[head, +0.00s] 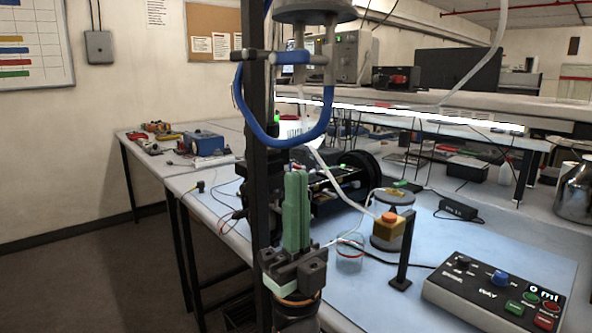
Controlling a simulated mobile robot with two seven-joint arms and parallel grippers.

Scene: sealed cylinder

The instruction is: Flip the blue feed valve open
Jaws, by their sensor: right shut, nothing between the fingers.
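Blue fittings (293,57) sit under a grey round vessel (314,10) at the top, beside a dark upright post. A thick blue U-shaped loop (280,140) hangs below them. I cannot tell which blue part is the feed valve or how its handle is set. My right gripper (297,178) points upward in front of the post, below the loop. Its green fingers are together and empty. They appear apart from the loop in the picture; the depth gap is unclear. My left gripper is not in view.
A grey cylinder (388,232) with an orange-topped yellow block stands on the blue-topped bench, near a clear beaker (350,254) and a black post (404,255). A control box (495,290) with a blue knob reads "0 ml". Dark wheeled equipment (340,185) lies behind.

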